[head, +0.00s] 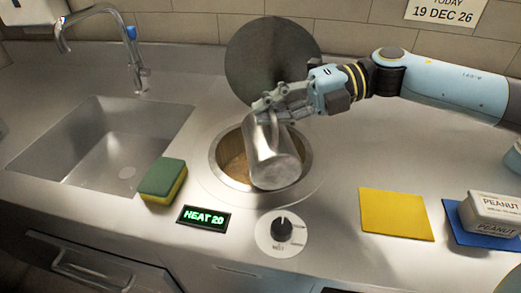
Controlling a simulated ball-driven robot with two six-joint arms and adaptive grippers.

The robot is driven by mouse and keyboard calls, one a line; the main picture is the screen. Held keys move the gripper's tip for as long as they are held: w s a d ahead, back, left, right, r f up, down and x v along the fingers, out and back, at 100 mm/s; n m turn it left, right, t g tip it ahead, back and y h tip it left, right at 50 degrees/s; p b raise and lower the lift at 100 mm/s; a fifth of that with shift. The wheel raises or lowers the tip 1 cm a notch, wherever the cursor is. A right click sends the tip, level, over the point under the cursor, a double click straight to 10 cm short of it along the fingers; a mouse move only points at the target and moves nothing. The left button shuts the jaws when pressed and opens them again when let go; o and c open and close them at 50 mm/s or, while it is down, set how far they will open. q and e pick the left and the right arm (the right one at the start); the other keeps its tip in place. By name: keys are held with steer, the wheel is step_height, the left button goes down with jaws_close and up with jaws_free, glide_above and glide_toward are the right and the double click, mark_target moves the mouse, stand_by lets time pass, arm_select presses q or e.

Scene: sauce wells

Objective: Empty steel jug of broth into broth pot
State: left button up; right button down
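The steel jug (272,155) is in the middle of the head view, tilted over the round broth pot (306,152) sunk in the counter. Brownish broth (236,168) shows in the well at the jug's left. The jug covers much of the well, and I see no clear stream of liquid. My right gripper (268,106) comes in from the right and is shut on the upper part of the jug, around its handle side. The exact finger contact is partly hidden. My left gripper is not in view.
A round dark lid (262,55) stands behind the well. A sink (110,150) with a tap is at left, a green and yellow sponge (163,181) beside it.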

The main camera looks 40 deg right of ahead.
steer(key=shift+w+d+r+m+b, duration=0.25)
steer(key=shift+w+m, duration=0.1)
steer(key=shift+w, duration=0.15)
steer(key=shift+w+d+r+m+b, duration=0.15)
steer(key=shift+w+d+m+b, duration=0.15)
steer(key=shift+w, duration=0.2)
steer(key=shift+w+d+r+m+g+y+b, duration=0.15)
steer(key=shift+w+d+m+g+b, duration=0.15)
steer(key=shift+w+m+b, duration=0.3)
steer(key=shift+w+d+r+m+g+y+b, duration=0.15)
steer(key=shift+w+d+m+g+b, duration=0.15)
steer(key=shift+w, duration=0.4)
steer(key=shift+s, duration=0.15)
